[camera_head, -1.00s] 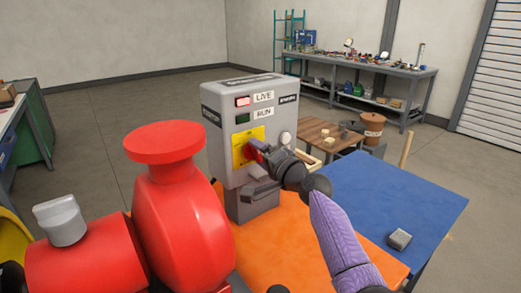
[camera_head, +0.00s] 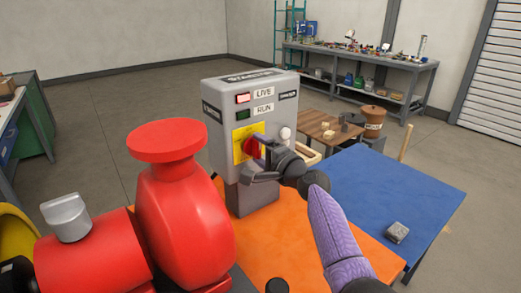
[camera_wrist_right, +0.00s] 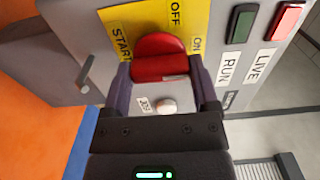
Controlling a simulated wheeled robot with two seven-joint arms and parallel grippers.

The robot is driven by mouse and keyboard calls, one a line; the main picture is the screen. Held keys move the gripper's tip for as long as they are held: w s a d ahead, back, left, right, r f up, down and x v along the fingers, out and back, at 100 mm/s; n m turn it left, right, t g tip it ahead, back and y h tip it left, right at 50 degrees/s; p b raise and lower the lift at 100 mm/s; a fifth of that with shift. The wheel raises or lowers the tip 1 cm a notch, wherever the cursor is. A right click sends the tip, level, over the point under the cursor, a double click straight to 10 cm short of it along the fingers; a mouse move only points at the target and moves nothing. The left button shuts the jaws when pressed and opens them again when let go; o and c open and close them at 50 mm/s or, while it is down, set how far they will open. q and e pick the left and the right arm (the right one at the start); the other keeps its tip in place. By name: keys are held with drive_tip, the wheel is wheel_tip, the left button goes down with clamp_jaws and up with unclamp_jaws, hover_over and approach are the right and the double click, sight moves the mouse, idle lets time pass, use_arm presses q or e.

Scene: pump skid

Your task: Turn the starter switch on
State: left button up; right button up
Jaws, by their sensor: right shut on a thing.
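The starter switch (camera_head: 251,147) is a red knob on a yellow plate (camera_head: 238,150) on the front of a grey control box (camera_head: 232,116). In the right wrist view the red knob (camera_wrist_right: 160,57) sits between labels reading START, OFF and ON, with a small pale mark at its lower right edge. My right gripper (camera_head: 259,156) is at the knob. In the wrist view the fingers of the right gripper (camera_wrist_right: 160,78) are on either side of the knob, shut on it. Which label the knob points at is unclear. My left gripper is not in view.
The LIVE lamp (camera_head: 242,98) looks lit red and the RUN lamp (camera_head: 242,115) is dark green. A white round button (camera_head: 285,132) is right of the knob. A red pump (camera_head: 180,215) stands close on the left. A blue surface (camera_head: 385,195) lies right.

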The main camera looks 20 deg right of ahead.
drive_tip(key=shift+f, duration=0.1)
drive_tip(key=o, duration=1.1)
drive_tip(key=shift+s, duration=0.15)
drive_tip(key=p+v, duration=0.3)
drive_tip(key=v, duration=0.6)
drive_tip(key=shift+s+d, duration=0.15)
drive_tip(key=shift+s, duration=0.15)
